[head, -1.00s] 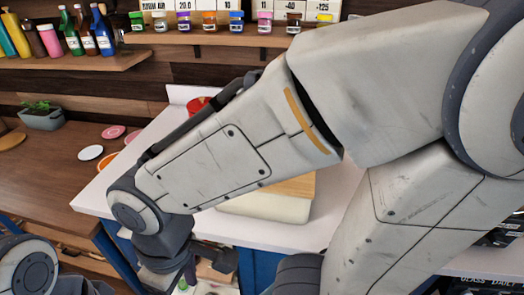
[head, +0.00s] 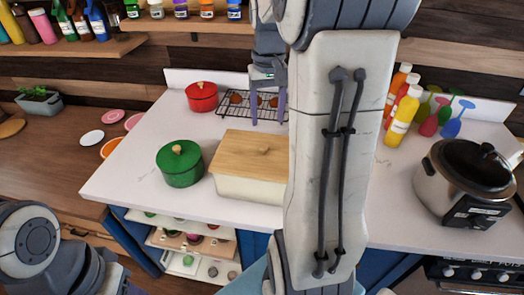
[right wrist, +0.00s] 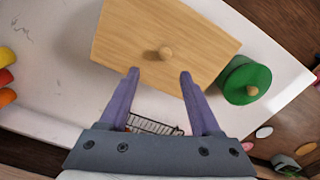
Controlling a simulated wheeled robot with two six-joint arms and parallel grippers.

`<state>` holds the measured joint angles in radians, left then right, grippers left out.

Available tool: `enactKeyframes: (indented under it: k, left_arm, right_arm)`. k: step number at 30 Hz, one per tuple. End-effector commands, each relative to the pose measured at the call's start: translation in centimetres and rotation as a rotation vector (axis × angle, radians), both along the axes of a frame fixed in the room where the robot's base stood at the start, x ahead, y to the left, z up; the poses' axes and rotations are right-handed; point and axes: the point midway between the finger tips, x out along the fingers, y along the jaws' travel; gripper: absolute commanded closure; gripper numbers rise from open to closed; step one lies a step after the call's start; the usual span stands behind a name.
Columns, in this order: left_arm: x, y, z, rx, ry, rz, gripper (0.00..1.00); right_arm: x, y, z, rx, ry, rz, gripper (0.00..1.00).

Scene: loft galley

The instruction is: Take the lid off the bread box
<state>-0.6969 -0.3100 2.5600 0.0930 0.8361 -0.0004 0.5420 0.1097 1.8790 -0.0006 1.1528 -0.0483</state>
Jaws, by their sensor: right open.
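The bread box (head: 248,188) is a cream box on the white counter, with a wooden lid (head: 240,150) resting on it. A small round knob (head: 264,151) stands on the lid. My right arm crosses the box's right end in the head view. My right gripper (head: 268,122) points down behind the box, over the cooling rack, open and empty. In the right wrist view its two purple fingers (right wrist: 158,75) are apart, with the lid (right wrist: 120,38) and its knob (right wrist: 165,53) beyond the fingertips. My left gripper is not in view; only left arm links show at the lower left.
A green pot (head: 181,168) stands just left of the box, and a red pot (head: 201,100) behind it. A black wire rack (head: 236,112) holds brown items. Sauce bottles (head: 402,118) and a cooker (head: 455,190) stand on the right. The counter's front left is clear.

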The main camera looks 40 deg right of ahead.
Motion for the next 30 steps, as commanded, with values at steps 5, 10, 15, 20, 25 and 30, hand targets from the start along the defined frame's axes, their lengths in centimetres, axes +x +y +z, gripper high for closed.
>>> enactKeyframes:
  k: [5,10,15,20,25,30]
  left_arm:
    - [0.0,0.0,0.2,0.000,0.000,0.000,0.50]
    - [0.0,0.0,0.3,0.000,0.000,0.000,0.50]
    - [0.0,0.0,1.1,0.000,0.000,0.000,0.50]
    - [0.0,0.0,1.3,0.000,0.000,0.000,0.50]
    - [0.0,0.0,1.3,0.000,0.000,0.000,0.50]
    - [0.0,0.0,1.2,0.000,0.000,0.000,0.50]
  right_arm:
    - [-0.1,0.2,-2.8,0.002,0.004,0.002,0.36]
    - [0.0,0.3,-4.0,0.003,0.003,0.003,0.36]
    - [0.1,0.9,-6.2,0.005,0.007,0.004,0.36]
    - [0.2,0.9,-8.3,0.002,0.002,0.002,0.36]
    - [0.2,0.9,-8.9,0.000,0.000,0.002,0.36]
    - [0.2,0.9,-8.8,0.000,0.000,0.002,0.51]
